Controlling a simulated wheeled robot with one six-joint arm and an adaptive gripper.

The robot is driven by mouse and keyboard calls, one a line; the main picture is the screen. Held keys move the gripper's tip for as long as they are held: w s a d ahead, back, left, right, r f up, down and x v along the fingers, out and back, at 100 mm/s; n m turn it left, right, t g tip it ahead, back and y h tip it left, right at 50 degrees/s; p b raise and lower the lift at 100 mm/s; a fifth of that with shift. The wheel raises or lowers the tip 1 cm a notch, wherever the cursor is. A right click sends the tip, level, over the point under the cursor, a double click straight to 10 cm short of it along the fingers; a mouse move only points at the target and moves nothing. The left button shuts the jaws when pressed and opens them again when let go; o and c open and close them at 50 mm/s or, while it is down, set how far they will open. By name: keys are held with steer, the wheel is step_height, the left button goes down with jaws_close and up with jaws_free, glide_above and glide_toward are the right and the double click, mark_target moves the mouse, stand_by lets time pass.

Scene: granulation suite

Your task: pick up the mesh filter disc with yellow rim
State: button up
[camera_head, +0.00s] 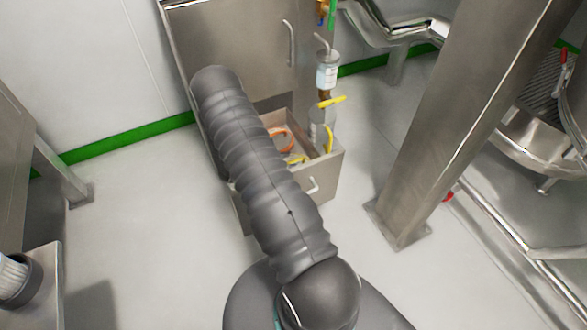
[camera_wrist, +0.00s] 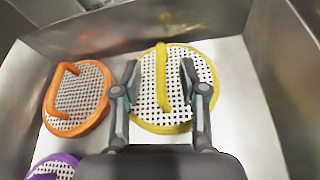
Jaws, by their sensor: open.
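The mesh filter disc with yellow rim (camera_wrist: 151,118) lies in a metal drawer in the wrist view. It is a round, perforated white disc with a yellow bar handle across its middle. My gripper (camera_wrist: 158,75) is open over this disc, with one finger on each side of the yellow handle. The fingers are apart from each other, and I cannot tell how high they are above the disc. The gripper's base hides the near edge of the picture. In the head view, a yellow piece (camera_head: 297,160) shows in the drawer; my arm hides much of the drawer.
An orange-rimmed disc (camera_wrist: 102,108) lies left of the yellow one, and a purple-rimmed disc (camera_wrist: 66,160) is at the lower left. The metal drawer (camera_head: 322,171) has walls close around them. A steel post (camera_head: 440,130) stands to the right.

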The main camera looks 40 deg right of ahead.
mark_target(297, 160)
steer(key=x, duration=0.5)
steer(key=shift+r, duration=0.15)
steer(key=shift+c, duration=0.2)
jaws_close()
